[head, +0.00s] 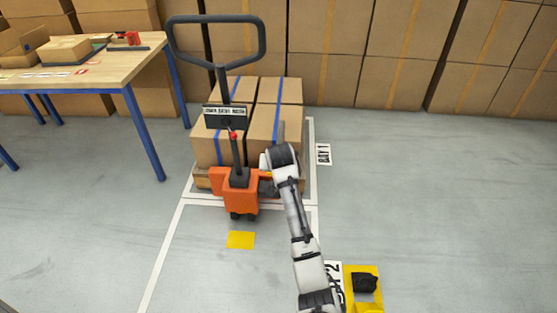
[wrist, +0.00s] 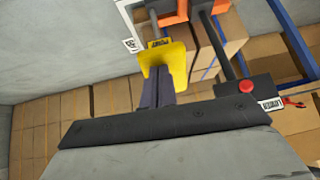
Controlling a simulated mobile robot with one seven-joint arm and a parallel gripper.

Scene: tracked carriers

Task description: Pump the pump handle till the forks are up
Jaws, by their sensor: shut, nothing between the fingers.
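The orange pallet truck (head: 240,190) stands at the near end of a loaded pallet. Its tall black loop handle (head: 262,42) rises upright above the boxes. A yellow plate (wrist: 176,58) with a partly readable label, apparently the pump handle's end, shows in the wrist view; only a sliver of yellow shows in the head view. My gripper (wrist: 160,78) is shut and empty, its fingertips overlapping the plate's lower edge in the wrist view. I cannot tell whether they touch it. In the head view my arm partly covers this spot. The forks are hidden under the pallet, so their height cannot be seen.
Taped boxes (head: 215,145) stand on the wooden pallet (head: 202,180) inside white floor lines. A blue-legged table (head: 110,72) stands left, stacked cartons (head: 330,50) behind.

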